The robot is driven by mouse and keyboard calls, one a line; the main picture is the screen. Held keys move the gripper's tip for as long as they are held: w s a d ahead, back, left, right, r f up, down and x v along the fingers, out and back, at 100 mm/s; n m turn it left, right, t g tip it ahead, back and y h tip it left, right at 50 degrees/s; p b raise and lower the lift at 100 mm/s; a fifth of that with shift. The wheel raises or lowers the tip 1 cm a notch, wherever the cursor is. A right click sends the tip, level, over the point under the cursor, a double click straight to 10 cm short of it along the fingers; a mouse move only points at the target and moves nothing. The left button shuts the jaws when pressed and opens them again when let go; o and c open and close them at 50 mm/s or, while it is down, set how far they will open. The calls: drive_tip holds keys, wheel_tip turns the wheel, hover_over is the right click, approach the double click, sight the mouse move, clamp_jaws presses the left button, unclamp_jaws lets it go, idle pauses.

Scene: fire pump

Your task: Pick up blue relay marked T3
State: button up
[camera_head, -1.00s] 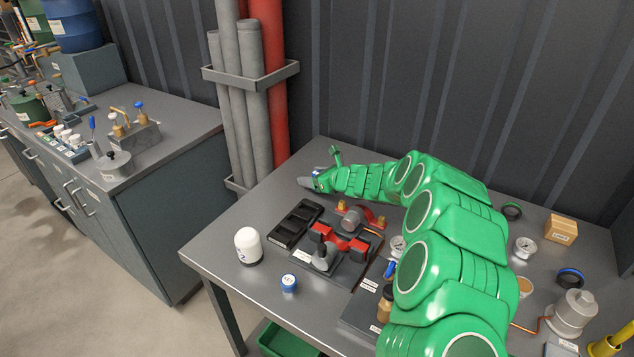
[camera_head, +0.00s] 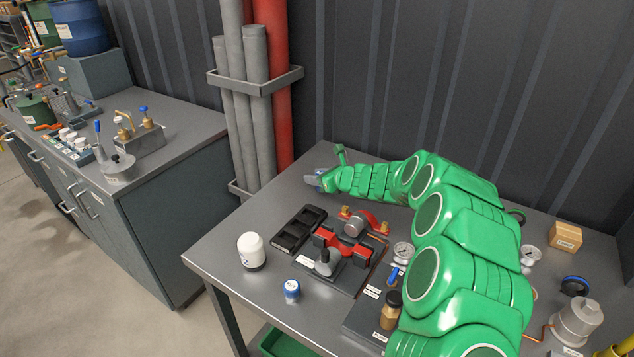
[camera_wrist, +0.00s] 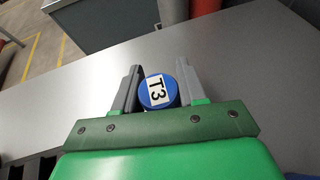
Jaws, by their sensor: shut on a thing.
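The blue relay marked T3 (camera_wrist: 157,92) is between the two grey fingers of my gripper (camera_wrist: 158,88) in the wrist view, its T3 label facing the camera. My gripper is shut on it. In the head view my gripper (camera_head: 318,180) is over the far left part of the grey table (camera_head: 222,252), beyond the black tray; the relay shows there only as a small blue patch. I cannot tell from the head view how far it is above the table.
A black tray (camera_head: 299,230) and a red and grey pump assembly (camera_head: 345,240) lie in front of my gripper. A white canister (camera_head: 251,250) and another blue-and-white relay (camera_head: 292,290) stand near the front left. Grey and red pipes (camera_head: 281,90) rise behind the table.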

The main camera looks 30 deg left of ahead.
drive_tip(key=s+d+r, duration=0.9)
drive_tip(key=s+r, duration=0.1)
drive_tip(key=r, duration=0.1)
drive_tip(key=shift+s+d, duration=0.15)
drive_tip(key=shift+s, duration=0.1)
idle(0.3)
